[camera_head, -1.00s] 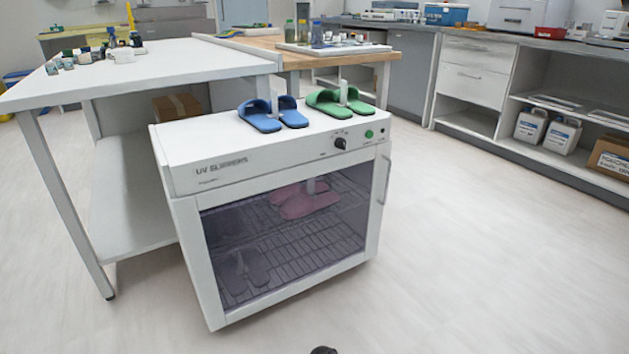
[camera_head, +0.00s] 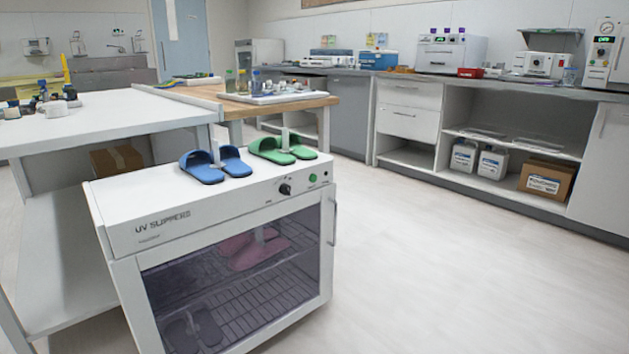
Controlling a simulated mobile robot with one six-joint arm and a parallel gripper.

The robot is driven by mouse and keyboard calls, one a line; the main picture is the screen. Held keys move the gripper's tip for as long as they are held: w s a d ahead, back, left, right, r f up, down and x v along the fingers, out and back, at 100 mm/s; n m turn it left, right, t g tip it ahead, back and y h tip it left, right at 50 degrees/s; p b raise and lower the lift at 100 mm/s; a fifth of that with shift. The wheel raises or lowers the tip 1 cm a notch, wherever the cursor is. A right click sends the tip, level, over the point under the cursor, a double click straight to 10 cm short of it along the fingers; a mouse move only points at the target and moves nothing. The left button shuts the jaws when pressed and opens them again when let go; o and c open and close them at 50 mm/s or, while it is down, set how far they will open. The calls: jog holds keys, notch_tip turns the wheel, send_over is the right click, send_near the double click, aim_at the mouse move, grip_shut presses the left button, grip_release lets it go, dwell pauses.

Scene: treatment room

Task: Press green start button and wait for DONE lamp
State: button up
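The white UV slippers cabinet (camera_head: 175,221) stands on the floor at the lower left, with its tinted door closed. Pink slippers (camera_head: 254,248) and dark slippers (camera_head: 194,330) show inside on wire racks. The green start button (camera_head: 313,178) is at the right end of the front panel, beside a black knob (camera_head: 285,189). A small dark spot sits near the panel's right end; I cannot tell whether it is the DONE lamp or whether any lamp is lit. Blue slippers (camera_head: 203,168) and green slippers (camera_head: 271,151) stand on top. My gripper is not in view.
A white table (camera_head: 105,121) stands behind and left of the cabinet, with a wooden-topped table (camera_head: 240,104) behind. Counters with a cardboard box (camera_head: 546,181) and white jugs line the right wall. The floor (camera_head: 440,270) on the right is clear.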

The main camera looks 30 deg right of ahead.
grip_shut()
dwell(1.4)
